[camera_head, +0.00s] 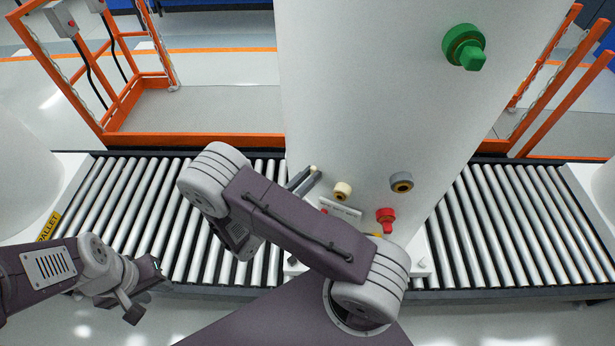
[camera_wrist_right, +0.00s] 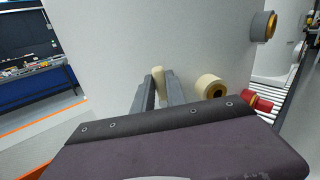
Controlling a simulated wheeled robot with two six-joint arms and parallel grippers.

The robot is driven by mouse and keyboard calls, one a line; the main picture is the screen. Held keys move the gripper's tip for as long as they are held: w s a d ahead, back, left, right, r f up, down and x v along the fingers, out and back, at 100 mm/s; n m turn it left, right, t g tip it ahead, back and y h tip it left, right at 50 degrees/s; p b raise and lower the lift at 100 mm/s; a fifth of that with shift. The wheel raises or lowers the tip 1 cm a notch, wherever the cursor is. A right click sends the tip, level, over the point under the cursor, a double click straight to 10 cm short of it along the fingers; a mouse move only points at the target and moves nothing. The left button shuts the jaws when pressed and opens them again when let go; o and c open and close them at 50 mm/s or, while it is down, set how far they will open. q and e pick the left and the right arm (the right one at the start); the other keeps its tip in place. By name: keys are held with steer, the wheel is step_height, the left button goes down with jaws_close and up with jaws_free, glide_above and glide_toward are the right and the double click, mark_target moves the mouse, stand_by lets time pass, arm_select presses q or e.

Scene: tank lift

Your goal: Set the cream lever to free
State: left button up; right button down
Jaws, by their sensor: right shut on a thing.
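The cream lever (camera_wrist_right: 158,82) shows in the right wrist view as a short pale handle between the two grey fingers of my right gripper (camera_wrist_right: 160,88), which is shut on it. In the head view the lever's pale tip (camera_head: 313,168) shows at the ends of the right gripper's fingers (camera_head: 304,180), low on the white tank (camera_head: 370,90). The lever's base and any setting marks near it are hidden. My left gripper (camera_head: 146,287) is empty at the lower left, with its fingers apart, away from the tank.
A round cream fitting (camera_head: 342,191), a grey one (camera_head: 401,182) and a red valve (camera_head: 386,216) sit close right of the lever. A green valve (camera_head: 465,48) is higher up. The roller conveyor (camera_head: 130,205) runs beneath. An orange frame (camera_head: 200,140) stands behind.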

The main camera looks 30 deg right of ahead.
steer(key=shift+s+f, duration=0.1)
stand_by(0.5)
steer(key=c, duration=1.4)
jaws_free()
steer(key=shift+o, duration=0.2)
steer(key=b+v, duration=0.4)
steer(key=v, duration=0.5)
steer(key=shift+d, duration=0.1)
